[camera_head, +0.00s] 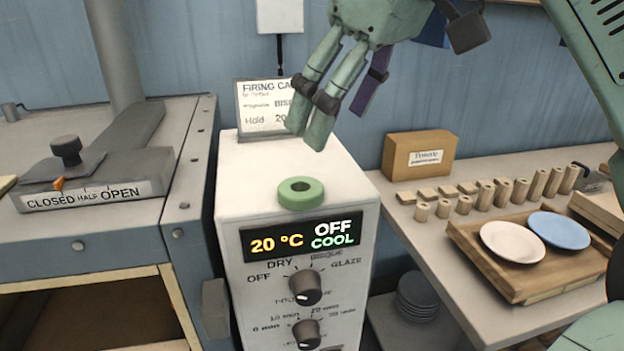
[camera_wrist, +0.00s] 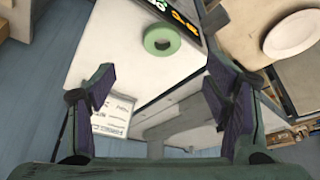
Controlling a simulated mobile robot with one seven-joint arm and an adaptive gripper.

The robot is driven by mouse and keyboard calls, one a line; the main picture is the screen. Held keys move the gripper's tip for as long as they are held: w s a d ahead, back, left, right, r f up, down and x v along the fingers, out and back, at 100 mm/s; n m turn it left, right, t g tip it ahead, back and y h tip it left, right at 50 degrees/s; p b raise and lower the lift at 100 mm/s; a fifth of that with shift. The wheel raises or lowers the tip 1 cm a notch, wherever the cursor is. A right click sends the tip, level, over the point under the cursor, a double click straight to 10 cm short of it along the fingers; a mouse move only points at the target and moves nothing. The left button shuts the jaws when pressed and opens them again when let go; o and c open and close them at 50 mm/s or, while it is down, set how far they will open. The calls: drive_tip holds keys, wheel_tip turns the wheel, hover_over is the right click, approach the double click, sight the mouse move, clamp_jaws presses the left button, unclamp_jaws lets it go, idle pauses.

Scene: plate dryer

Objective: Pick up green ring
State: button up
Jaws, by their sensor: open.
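The green ring (camera_head: 300,193) lies flat on top of the white control box (camera_head: 250,165), near its front edge above the display. It also shows in the wrist view (camera_wrist: 162,39), upper middle, beyond the fingertips. My gripper (camera_head: 308,118) is above and behind the ring in the head view, apart from it. In the wrist view my gripper (camera_wrist: 158,88) has its two purple-padded fingers wide apart, with nothing between them. The ring is fully visible in both views.
A firing card (camera_head: 268,105) stands at the back of the box. A damper lever unit (camera_head: 85,180) is at left. At right, a wooden tray (camera_head: 520,285) holds a white plate (camera_head: 512,242) and a blue plate (camera_head: 558,231), with several small cylinders and a cardboard box (camera_head: 418,156) behind.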

hover_over(304, 188)
drive_tip(key=s+d, duration=0.2)
wheel_tip(304, 188, down, 4)
drive_tip(key=f, duration=0.1)
drive_tip(key=shift+p+x, duration=0.4)
drive_tip(key=shift+x, duration=2.3)
drive_tip(key=shift+w, duration=0.1)
drive_tip(key=shift+c, duration=0.4)
drive_tip(key=c, duration=1.2)
drive_tip(key=shift+r, duration=0.1)
